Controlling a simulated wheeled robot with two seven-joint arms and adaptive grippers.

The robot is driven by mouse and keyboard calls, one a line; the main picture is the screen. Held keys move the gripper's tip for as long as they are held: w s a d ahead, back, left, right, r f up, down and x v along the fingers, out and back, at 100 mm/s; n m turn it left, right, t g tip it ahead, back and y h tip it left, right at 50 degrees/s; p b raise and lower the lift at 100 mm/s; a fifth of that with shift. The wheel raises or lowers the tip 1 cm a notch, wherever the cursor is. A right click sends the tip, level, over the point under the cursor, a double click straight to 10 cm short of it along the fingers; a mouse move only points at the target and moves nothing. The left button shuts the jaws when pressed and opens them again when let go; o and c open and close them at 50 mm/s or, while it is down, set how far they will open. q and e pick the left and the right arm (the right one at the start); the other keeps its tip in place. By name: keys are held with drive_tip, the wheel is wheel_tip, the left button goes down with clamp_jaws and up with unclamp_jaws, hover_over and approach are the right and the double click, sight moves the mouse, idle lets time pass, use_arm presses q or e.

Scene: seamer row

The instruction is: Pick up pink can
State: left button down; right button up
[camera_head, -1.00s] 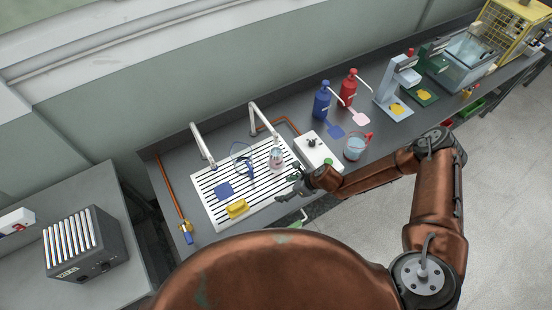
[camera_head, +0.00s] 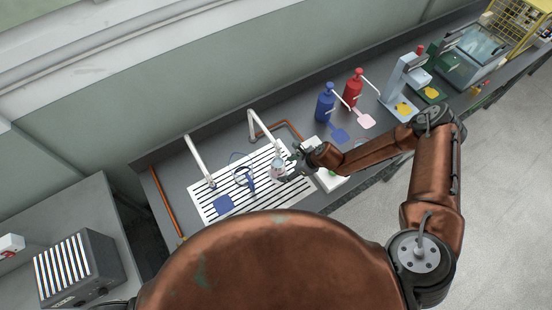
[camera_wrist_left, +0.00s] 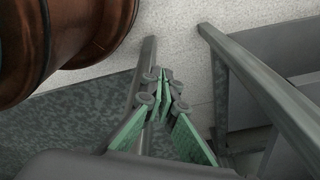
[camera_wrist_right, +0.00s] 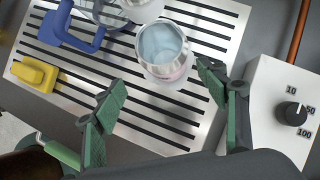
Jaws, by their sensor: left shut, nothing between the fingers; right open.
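The can (camera_head: 277,168) stands on the slotted drain board, its far part showing beside my right gripper (camera_head: 290,168). In the right wrist view the can (camera_wrist_right: 162,48) is open-topped, pale blue inside, with a pinkish side. My right gripper (camera_wrist_right: 158,88) is open there, its green-padded fingers apart on either side of the can's near side. The can is just beyond the fingertips; I cannot tell whether they touch it. My left gripper (camera_wrist_left: 163,88) is shut and empty, low beside the bench supports and floor; it is not in the head view.
A white dial box (camera_wrist_right: 262,85) stands close to the right finger. Another pale round thing (camera_wrist_right: 142,8) is behind the can. A white tap (camera_head: 258,126) rises behind. Blue (camera_head: 325,103) and red (camera_head: 352,88) bottles stand right.

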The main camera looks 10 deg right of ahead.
sight(284, 168)
drive_tip(key=shift+w, duration=0.25)
drive_tip(key=shift+w+a+f, duration=0.1)
drive_tip(key=shift+w+a, duration=0.05)
drive_tip(key=shift+x, duration=1.25)
drive_tip(key=x, duration=0.4)
drive_tip(key=shift+w+f, duration=0.15)
drive_tip(key=shift+w, duration=0.15)
drive_tip(key=shift+w+a+f, duration=0.1)
drive_tip(key=shift+f, duration=0.1)
drive_tip(key=c, duration=1.7)
use_arm(q)
drive_tip(key=shift+s+r, duration=0.2)
drive_tip(key=shift+r, duration=0.05)
use_arm(e)
drive_tip(key=shift+r, duration=0.1)
